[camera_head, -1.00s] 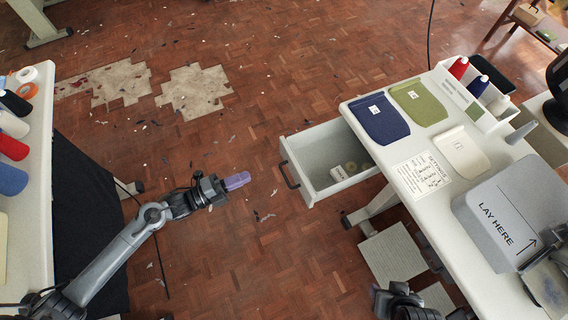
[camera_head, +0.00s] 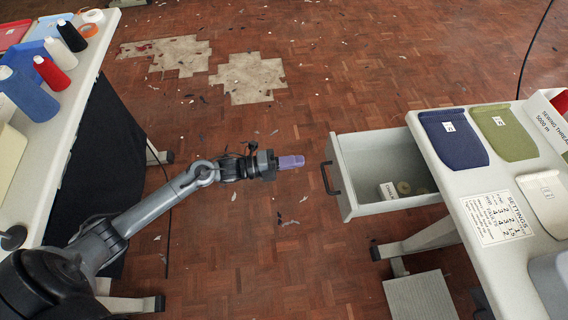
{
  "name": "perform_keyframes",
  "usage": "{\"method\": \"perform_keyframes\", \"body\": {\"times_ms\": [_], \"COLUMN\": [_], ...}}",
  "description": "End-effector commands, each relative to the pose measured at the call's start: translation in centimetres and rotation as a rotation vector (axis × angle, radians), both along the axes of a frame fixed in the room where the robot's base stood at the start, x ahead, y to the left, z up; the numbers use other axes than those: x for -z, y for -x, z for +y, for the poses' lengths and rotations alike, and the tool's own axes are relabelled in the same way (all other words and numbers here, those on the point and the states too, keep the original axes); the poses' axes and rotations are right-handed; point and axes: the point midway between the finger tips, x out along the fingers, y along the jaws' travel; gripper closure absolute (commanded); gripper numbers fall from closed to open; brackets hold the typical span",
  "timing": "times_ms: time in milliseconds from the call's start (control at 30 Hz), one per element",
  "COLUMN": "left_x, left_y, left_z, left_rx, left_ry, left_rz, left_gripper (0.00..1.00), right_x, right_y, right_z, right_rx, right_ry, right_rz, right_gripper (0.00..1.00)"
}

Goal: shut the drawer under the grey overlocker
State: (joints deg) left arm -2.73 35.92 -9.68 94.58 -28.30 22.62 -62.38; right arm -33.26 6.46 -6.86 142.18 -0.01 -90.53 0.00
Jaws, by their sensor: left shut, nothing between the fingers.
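The drawer (camera_head: 397,204) stands pulled out to the left from under the right-hand table (camera_head: 490,262). Its dark handle (camera_head: 329,178) is on its left-facing front. A small white labelled box (camera_head: 388,191) and a round pale item lie inside it. My left gripper (camera_head: 302,161) has purple fingers, shut and empty, pointing right. It is a short way left of the drawer front and does not appear to touch it. Only an edge of a grey body (camera_head: 550,278), marked "LAY HERE" earlier, shows at the right. My right gripper is out of the picture.
On the right table lie a blue pocket piece (camera_head: 453,140), a green one (camera_head: 504,132) and a settings sheet (camera_head: 495,217). A grey pedal plate (camera_head: 420,296) is on the floor below. The left table (camera_head: 62,130) carries thread cones. Floor between the tables is open.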

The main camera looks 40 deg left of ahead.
Motion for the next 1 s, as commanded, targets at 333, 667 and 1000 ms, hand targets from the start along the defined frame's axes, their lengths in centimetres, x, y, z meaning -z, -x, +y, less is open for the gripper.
{"method": "perform_keyframes", "body": {"times_ms": [333,667,1000], "left_x": [0.3,0.1,0.0], "left_y": [-4.3,-6.0,-6.1], "left_z": [-4.4,-6.2,-6.3], "left_rx": [-0.001,-0.001,-0.001], "left_ry": [0.001,0.000,-0.001], "left_rz": [-0.001,0.000,0.000], "left_gripper": [1.00,1.00,1.00], "right_x": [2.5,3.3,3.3], "right_y": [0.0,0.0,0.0], "right_z": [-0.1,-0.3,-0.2], "right_rx": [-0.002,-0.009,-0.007], "right_ry": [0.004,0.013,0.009], "right_rz": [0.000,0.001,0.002], "right_gripper": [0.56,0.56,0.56]}}
